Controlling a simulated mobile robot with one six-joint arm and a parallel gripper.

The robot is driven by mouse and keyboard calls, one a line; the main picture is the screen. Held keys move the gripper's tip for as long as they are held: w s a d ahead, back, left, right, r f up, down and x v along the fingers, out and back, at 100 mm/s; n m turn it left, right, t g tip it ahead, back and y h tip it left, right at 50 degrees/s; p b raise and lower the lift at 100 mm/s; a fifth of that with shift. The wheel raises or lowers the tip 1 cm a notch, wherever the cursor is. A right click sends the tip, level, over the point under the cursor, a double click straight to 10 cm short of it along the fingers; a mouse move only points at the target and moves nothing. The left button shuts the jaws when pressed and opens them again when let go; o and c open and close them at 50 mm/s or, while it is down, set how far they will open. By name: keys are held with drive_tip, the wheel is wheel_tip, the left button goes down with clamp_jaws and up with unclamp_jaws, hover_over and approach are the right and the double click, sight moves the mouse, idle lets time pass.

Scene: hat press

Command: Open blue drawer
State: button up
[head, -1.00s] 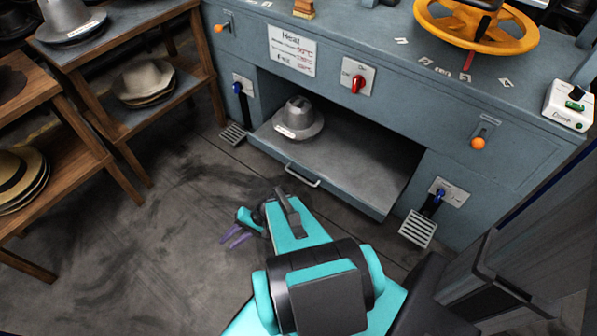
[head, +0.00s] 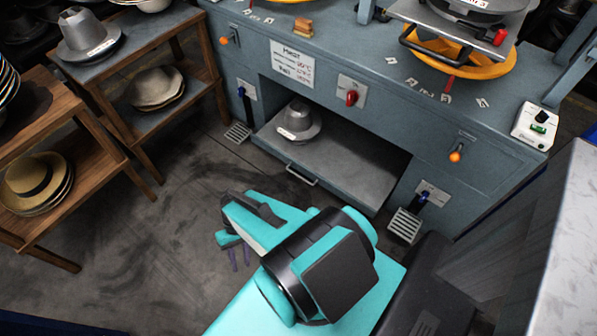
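The blue-grey drawer (head: 352,175) sits low in the opening of the blue-grey press cabinet (head: 400,130). It is a flat tray with a low front lip and a metal bar handle (head: 301,176). A grey hat form (head: 297,120) with a white label stands on its left part. I cannot tell exactly how far its front edge stands out from the cabinet face. The fingers look parted and empty. My turquoise arm hides part of the floor.
A red knob (head: 352,98), orange-tipped levers (head: 456,156) and foot pedals (head: 405,226) are on the cabinet. Wooden hat shelves (head: 130,165) stand at the left. A pale marbled surface (head: 572,240) is at the right.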

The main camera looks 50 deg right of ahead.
drive_tip(key=s+d+r+n+g+h+p, duration=0.1)
drive_tip(key=s+r+n+h+p, duration=0.2)
drive_tip(key=r+p, duration=0.4)
wheel_tip(320, 180, up, 2)
drive_tip(key=shift+s+r+h+p, duration=0.15)
drive_tip(key=shift+r+h+p, duration=0.15)
drive_tip(key=shift+h, duration=0.6)
drive_tip(key=shift+d, duration=0.2)
